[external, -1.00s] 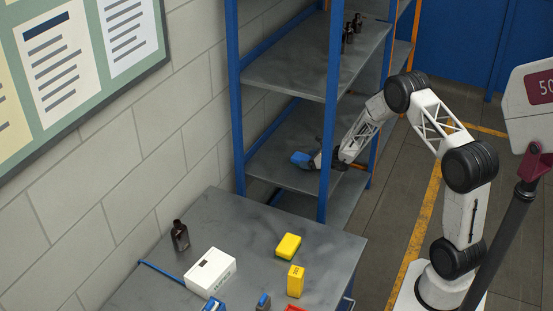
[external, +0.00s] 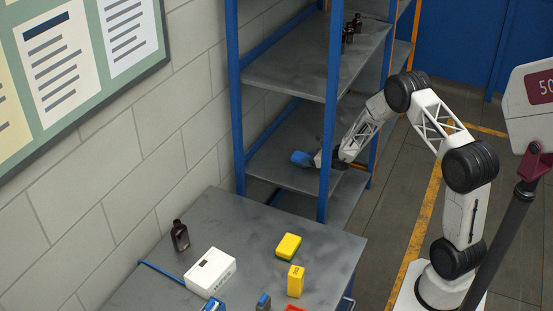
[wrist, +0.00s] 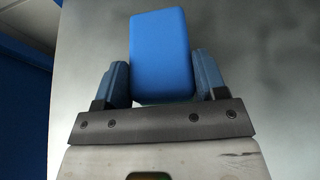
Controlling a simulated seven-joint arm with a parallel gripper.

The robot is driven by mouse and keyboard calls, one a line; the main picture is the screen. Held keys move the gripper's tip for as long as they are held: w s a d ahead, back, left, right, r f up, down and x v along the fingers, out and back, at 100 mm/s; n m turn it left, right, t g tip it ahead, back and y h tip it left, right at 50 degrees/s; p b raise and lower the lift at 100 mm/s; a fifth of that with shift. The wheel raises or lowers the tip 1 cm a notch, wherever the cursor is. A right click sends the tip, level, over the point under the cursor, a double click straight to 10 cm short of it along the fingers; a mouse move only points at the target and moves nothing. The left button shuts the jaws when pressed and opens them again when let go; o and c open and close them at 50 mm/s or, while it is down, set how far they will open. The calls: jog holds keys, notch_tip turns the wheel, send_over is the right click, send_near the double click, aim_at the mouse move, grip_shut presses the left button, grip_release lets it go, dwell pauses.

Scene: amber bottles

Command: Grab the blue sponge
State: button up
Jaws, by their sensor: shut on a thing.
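The blue sponge (wrist: 161,55) is a smooth blue block between the two fingers of my gripper (wrist: 162,80) in the wrist view. My gripper is shut on it, with a finger against each side. In the external view the sponge (external: 302,158) shows at the end of my gripper (external: 316,159), over the middle shelf (external: 275,165) of the blue-framed rack. I cannot tell whether the sponge touches the shelf.
A blue rack post (external: 329,120) stands close to my gripper. Dark bottles (external: 350,30) stand on the upper shelf. The grey table (external: 220,230) holds a dark bottle (external: 180,236), a white box (external: 210,272) and two yellow blocks (external: 288,246). The shelf around the sponge looks clear.

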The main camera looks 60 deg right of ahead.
notch_tip(320, 180, up, 3)
jog(key=shift+f, duration=0.2)
jog(key=shift+s+a+r, duration=0.15)
jog(key=shift+s+r, duration=0.05)
jog(key=shift+r, duration=0.05)
jog(key=s+a, duration=0.2)
jog(key=s, duration=0.2)
jog(key=s+a+r, duration=0.1)
jog(key=s+a, duration=0.2)
jog(key=s, duration=0.2)
jog(key=s+a, duration=0.3)
jog(key=s, duration=0.1)
jog(key=shift+s+r, duration=0.15)
jog(key=shift+r, duration=0.05)
